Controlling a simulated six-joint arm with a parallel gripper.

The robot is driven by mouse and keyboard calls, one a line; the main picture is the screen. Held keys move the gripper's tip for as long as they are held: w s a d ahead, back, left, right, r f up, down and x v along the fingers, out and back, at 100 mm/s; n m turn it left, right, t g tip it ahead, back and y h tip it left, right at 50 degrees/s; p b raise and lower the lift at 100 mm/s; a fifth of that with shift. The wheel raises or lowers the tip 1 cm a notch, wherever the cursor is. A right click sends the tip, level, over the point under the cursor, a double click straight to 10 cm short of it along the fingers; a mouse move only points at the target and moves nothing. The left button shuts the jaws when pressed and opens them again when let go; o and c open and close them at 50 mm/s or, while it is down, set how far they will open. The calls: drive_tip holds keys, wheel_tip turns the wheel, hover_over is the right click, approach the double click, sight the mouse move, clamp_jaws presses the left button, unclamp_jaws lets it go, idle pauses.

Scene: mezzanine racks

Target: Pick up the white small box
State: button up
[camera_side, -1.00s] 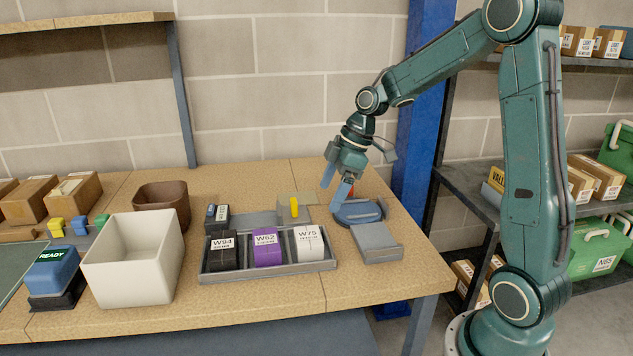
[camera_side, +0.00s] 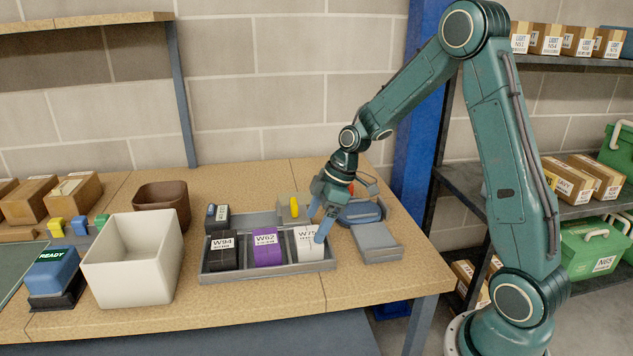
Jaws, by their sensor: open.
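The white small box (camera_side: 306,247), labelled W75, stands in the right compartment of a grey tray (camera_side: 268,274) on the table. My gripper (camera_side: 316,228) is open, with its blue fingers pointing down at the right part of the white box. One finger shows in front of the box's right side; the other is farther back. I cannot tell whether they touch the box. A purple box (camera_side: 266,248), labelled W62, is in the middle compartment. A black box (camera_side: 223,251), labelled W94, is in the left one.
A white open bin (camera_side: 130,285) stands left of the tray, with a brown bin (camera_side: 163,195) behind it. Bare table lies in front of the tray.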

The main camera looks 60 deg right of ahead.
sight(309, 235)
drive_tip(key=shift+w+a+f, duration=0.1)
drive_tip(key=shift+f, duration=0.2)
drive_tip(key=shift+x, duration=2.45)
drive_tip(key=shift+a, duration=0.1)
drive_tip(key=c, duration=0.8)
drive_tip(key=shift+r, duration=0.2)
wheel_tip(309, 235, up, 20)
drive_tip(key=shift+f, duration=0.15)
